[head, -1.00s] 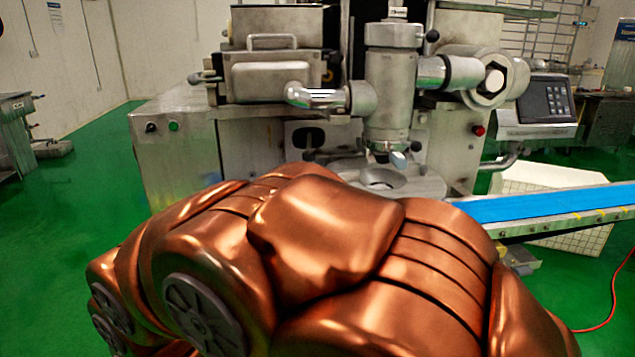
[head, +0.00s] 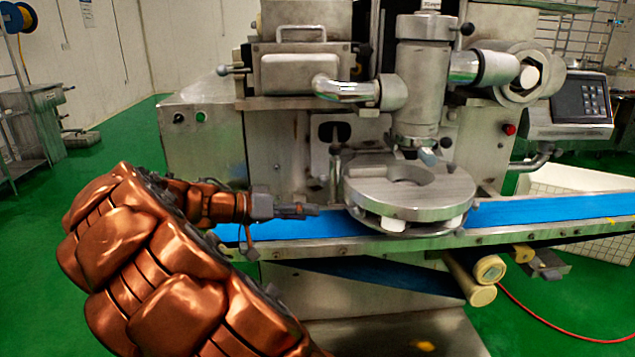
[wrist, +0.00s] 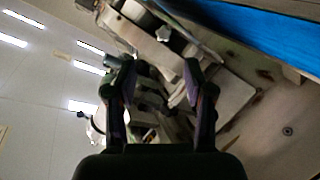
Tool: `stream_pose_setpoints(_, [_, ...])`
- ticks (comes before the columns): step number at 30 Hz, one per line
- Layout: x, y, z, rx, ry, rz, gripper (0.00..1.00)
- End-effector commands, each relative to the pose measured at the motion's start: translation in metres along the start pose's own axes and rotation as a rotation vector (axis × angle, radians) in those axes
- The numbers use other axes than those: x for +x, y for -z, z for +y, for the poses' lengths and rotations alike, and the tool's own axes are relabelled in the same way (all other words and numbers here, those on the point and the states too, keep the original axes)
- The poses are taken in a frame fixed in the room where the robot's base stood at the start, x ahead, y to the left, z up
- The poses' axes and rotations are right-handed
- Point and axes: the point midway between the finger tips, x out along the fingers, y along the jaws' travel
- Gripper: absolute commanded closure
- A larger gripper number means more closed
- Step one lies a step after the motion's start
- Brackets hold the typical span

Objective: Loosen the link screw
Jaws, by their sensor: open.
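The encrusting machine (head: 420,90) stands ahead, a steel body with a vertical cylinder. I cannot tell for certain which part is the link screw. A large hexagonal nut (head: 529,76) sits at the right end of the side pipe, and small dark knobs (head: 445,142) show by the cylinder's lower end. My gripper (head: 312,210) is at the left of the round steel plate (head: 455,195), pointing right, seemingly apart from it. In the wrist view my gripper (wrist: 158,78) has its two fingers spread with nothing held between them; tilted machine parts show beyond.
A blue conveyor belt (head: 560,207) runs under the round plate, close to my gripper. A control panel (head: 580,100) stands at the right, with a white crate (head: 590,180) below. The green floor at left (head: 110,150) is largely clear.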

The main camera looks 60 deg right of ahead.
Motion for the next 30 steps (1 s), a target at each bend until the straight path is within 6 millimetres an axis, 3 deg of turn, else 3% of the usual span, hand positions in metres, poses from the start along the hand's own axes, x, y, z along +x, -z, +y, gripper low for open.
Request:
stream_pose_setpoints(6, [0.002, 0.049, -0.043, 0.218, -0.056, 0.201, 0.47])
stream_pose_setpoints(12, [-0.001, 0.068, -0.063, 0.323, -0.055, 0.295, 0.47])
stream_pose_setpoints(17, [0.004, 0.073, -0.066, 0.343, -0.052, 0.313, 0.47])
stream_pose_setpoints(30, [0.059, 0.09, -0.06, 0.343, -0.051, 0.311, 0.47])
